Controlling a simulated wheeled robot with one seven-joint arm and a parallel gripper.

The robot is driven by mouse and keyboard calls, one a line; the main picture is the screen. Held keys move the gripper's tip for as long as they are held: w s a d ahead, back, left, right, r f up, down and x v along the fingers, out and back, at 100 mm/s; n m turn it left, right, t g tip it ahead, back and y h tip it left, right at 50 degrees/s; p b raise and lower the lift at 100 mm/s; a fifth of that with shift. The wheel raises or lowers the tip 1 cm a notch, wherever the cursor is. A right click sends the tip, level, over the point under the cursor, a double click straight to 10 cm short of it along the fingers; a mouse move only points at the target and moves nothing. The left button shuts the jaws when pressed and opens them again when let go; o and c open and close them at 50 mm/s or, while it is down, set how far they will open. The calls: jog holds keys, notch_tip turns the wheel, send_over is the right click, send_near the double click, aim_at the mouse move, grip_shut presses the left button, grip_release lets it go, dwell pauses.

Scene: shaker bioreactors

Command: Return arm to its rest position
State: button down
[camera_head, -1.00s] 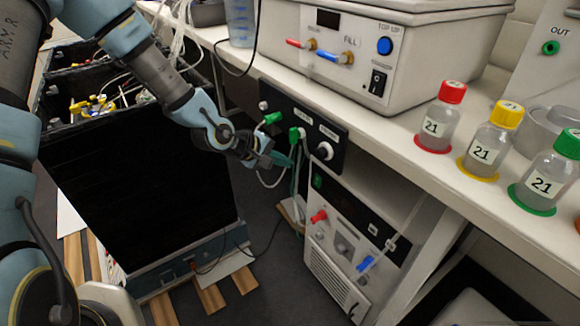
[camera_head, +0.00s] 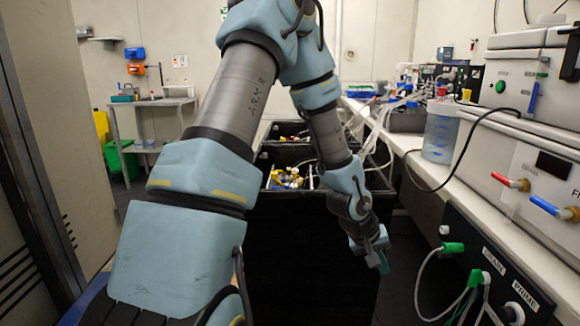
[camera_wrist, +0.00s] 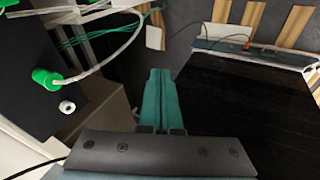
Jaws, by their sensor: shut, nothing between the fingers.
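My arm reaches out from the lower left across the middle of the head view. My gripper (camera_head: 382,262) hangs at its end, in front of the black box (camera_head: 300,262) and left of the bench front. In the wrist view the two teal fingers (camera_wrist: 161,98) lie together, shut and empty, pointing down toward the floor. The gripper is apart from the black panel with green plugs (camera_head: 490,262), which also shows at the left of the wrist view (camera_wrist: 38,50).
Cables (camera_wrist: 112,52) hang from the panel close to my gripper. The bench (camera_head: 405,142) runs along the right, with a clear beaker (camera_head: 440,135) and a white device (camera_head: 540,180). A small table (camera_head: 150,103) and a green bin (camera_head: 122,160) stand at the back left.

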jog(key=w+a+r+t+y+p, duration=0.1)
jog(key=a+r+y, duration=0.1)
jog(key=a+r, duration=0.5)
jog(key=w+a+r+y+p, duration=0.1)
jog(key=a+r+y, duration=0.1)
jog(key=a, duration=0.9)
jog(key=s+a+r+p, duration=0.1)
jog(key=s+a+r, duration=0.2)
jog(key=a, duration=0.3)
jog(key=s+a+r+g+y+p, duration=0.1)
jog(key=s+a+r, duration=0.2)
jog(key=a+r, duration=0.2)
jog(key=shift+a+n, duration=0.4)
jog(key=shift+a, duration=0.1)
